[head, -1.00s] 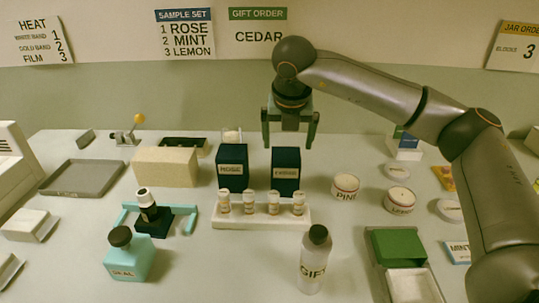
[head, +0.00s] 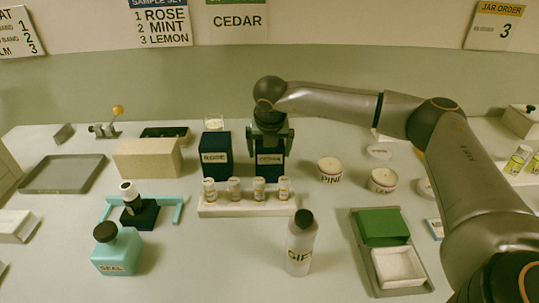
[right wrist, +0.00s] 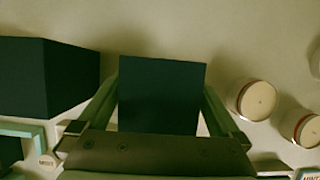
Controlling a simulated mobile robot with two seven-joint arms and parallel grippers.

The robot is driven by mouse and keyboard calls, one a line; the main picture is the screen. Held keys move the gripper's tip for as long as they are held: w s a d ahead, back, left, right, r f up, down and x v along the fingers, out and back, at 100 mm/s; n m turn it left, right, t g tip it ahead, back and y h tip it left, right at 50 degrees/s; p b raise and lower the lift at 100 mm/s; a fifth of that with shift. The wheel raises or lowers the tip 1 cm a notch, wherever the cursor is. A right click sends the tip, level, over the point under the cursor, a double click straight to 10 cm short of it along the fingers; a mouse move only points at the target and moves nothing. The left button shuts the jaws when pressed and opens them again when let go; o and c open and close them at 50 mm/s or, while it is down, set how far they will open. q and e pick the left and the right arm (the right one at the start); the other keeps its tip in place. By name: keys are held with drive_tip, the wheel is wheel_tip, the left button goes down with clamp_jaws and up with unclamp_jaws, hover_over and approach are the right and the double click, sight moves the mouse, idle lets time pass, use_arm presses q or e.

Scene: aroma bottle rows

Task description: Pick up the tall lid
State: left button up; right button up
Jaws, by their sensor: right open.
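Two tall dark navy box lids stand behind the vial rack in the head view. The left one (head: 216,160) carries a label that seems to read ROSE. The right one (head: 269,169) has a label too small to read surely. My right gripper (head: 270,140) is over the right lid, pointing down, with its fingers open at the lid's two sides. In the right wrist view this lid's dark top (right wrist: 162,95) lies between the open fingers, and the other lid (right wrist: 45,78) is to the left. I cannot tell whether a finger touches. My left gripper is out of view.
A white rack (head: 245,208) of several small vials stands in front of the lids. A beige block (head: 147,158) is to the left, and PINE (head: 330,170) and another jar (head: 382,180) to the right. The GIFT bottle (head: 300,245) stands nearer.

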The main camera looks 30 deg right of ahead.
drive_tip(key=shift+w+d+f, duration=0.1)
drive_tip(key=shift+w+f, duration=0.05)
drive_tip(key=shift+f, duration=0.15)
drive_tip(key=shift+c, duration=0.2)
drive_tip(key=c, duration=1)
drive_tip(key=shift+r, duration=0.1)
